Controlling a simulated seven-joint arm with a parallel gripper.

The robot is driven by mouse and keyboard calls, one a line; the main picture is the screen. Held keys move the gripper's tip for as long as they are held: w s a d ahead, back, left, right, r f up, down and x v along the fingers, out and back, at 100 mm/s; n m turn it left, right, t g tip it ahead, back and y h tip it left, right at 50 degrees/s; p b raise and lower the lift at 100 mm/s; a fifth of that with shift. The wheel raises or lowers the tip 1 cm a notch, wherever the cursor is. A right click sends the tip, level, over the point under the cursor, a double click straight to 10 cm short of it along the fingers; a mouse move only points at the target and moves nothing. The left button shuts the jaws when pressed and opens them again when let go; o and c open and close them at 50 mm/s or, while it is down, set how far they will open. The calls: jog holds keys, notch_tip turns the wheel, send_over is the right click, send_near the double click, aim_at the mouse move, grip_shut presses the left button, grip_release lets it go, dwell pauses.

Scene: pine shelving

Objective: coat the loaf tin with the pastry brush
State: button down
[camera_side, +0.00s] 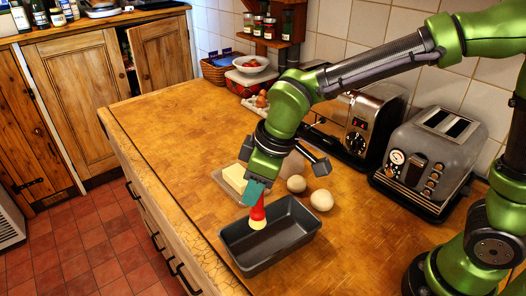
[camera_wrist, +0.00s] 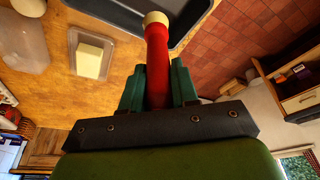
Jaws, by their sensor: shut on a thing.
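My gripper (camera_side: 256,190) has teal fingers and is shut on the red handle of the pastry brush (camera_side: 257,211). The brush points down with its cream tip over the dark grey loaf tin (camera_side: 285,253). In the side view the tip appears within the tin's opening; I cannot tell if it touches the inside. In the wrist view the brush (camera_wrist: 157,55) stands out between the fingers (camera_wrist: 158,88), its cream tip overlapping the tin (camera_wrist: 190,18) at the top edge. Part of the handle is hidden by the fingers.
A butter block (camera_side: 234,178) on a clear dish lies behind the tin. Eggs (camera_side: 321,200) sit to the right of it. A toaster (camera_side: 425,160) and a chrome appliance (camera_side: 360,125) stand along the wall. The worktop's left stretch (camera_side: 165,120) is clear.

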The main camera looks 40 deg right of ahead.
jog(key=shift+s+a+f+n, duration=0.95)
jog(key=shift+a+f, duration=0.65)
jog(key=shift+f, duration=2.95)
jog(key=shift+s+d, duration=0.65)
jog(key=shift+d, duration=6.1)
jog(key=shift+w+a, duration=2.6)
jog(key=shift+a, duration=4.05)
jog(key=shift+s+d, duration=0.8)
jog(key=shift+d, duration=5.95)
jog(key=shift+s+a, duration=1.15)
jog(key=shift+a, duration=5.9)
notch_tip(320, 180, up, 8)
jog(key=shift+a, duration=0.15)
